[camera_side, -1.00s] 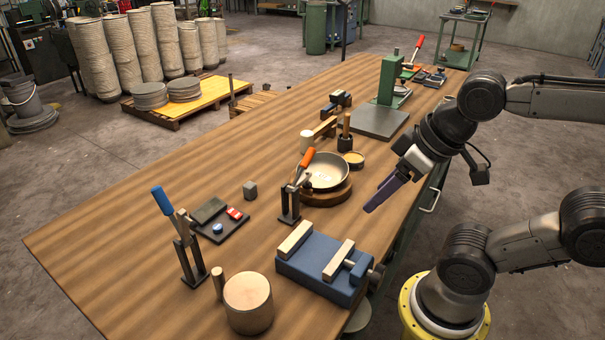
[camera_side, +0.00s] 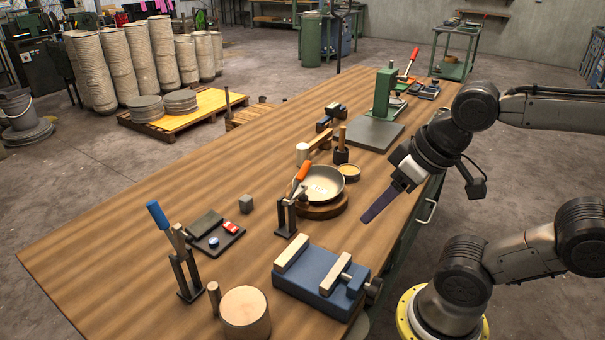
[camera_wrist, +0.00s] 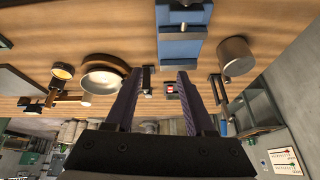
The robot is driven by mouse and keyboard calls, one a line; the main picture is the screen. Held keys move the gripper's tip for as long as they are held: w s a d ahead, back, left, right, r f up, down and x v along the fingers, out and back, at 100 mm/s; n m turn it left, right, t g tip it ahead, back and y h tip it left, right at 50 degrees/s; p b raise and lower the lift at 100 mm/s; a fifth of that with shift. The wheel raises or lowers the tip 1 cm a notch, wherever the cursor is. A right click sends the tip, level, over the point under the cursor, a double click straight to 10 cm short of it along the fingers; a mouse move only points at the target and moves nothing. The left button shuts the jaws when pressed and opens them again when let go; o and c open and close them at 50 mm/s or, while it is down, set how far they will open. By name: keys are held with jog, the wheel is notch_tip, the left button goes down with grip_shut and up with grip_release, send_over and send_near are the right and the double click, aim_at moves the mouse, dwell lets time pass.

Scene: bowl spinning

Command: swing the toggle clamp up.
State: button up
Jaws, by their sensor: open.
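A toggle clamp with an orange handle (camera_side: 303,171) stands on a dark upright bracket beside the metal bowl (camera_side: 336,182), its handle tilted up to the right. A second clamp with a blue handle (camera_side: 157,214) stands at the front left, its handle tilted up to the left. A red handle (camera_side: 413,55) shows on a device at the far end. My gripper (camera_side: 366,217) hangs at the bench's right edge, right of the bowl and apart from all clamps. It is open and empty in the wrist view (camera_wrist: 157,82), where the bowl (camera_wrist: 103,79) also shows.
The bowl sits on a round wooden base (camera_side: 322,209). A blue vise (camera_side: 318,285) stands in front of it. A wooden cylinder (camera_side: 245,312) and a dark tray (camera_side: 225,238) are nearer the left clamp. The left middle of the bench is clear.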

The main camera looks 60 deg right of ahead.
jog(key=w+d+r+m+g, duration=0.1)
jog(key=w+d+r+m, duration=0.2)
jog(key=w+r+m, duration=0.7)
jog(key=m+g, duration=0.2)
jog(key=m, duration=0.3)
send_over(306, 165)
jog(key=s, duration=0.3)
jog(key=s+x, duration=0.1)
jog(key=x, duration=1.6)
jog(key=shift+w+a+r, duration=0.1)
jog(key=shift+w, duration=0.1)
grip_shut()
